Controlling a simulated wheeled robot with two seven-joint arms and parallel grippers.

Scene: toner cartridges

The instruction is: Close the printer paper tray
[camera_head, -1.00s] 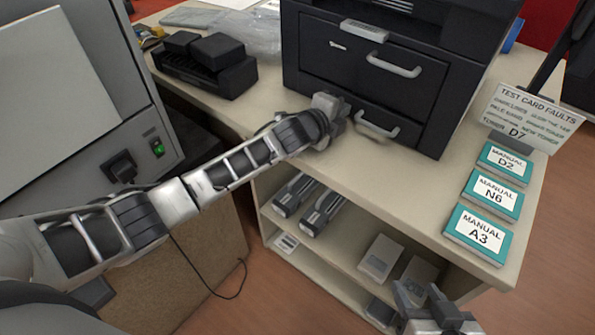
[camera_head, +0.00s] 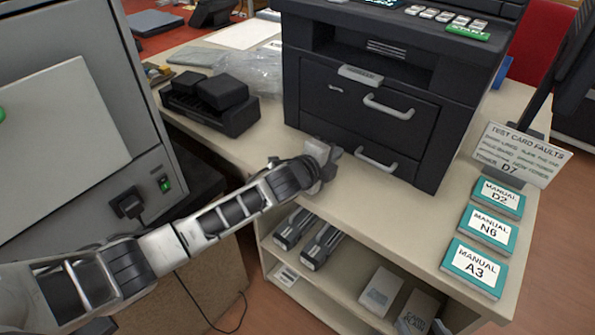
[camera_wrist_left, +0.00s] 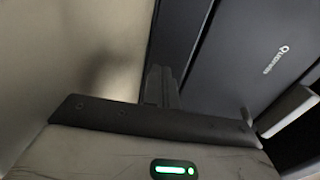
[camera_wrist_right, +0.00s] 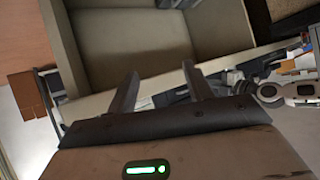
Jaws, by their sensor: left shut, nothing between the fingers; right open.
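The black printer (camera_head: 312,95) stands on the beige counter. Its front has an upper drawer with a grey handle (camera_head: 388,110) and a lower drawer with a second grey handle (camera_head: 376,162). Both fronts look about flush with the body. My left gripper (camera_head: 326,158) is shut and empty, low in front of the printer's lower left front and left of the lower handle. It hides part of that front; I cannot tell whether it touches. Its shut fingers (camera_wrist_left: 161,85) show beside the dark printer front. My right gripper (camera_wrist_right: 158,84) is open and empty, facing the shelf unit.
A black device (camera_head: 210,102) sits left of the printer. Boxes (camera_head: 381,292) and cartridges (camera_head: 321,246) lie on the shelf below. The counter before the printer is mostly clear.

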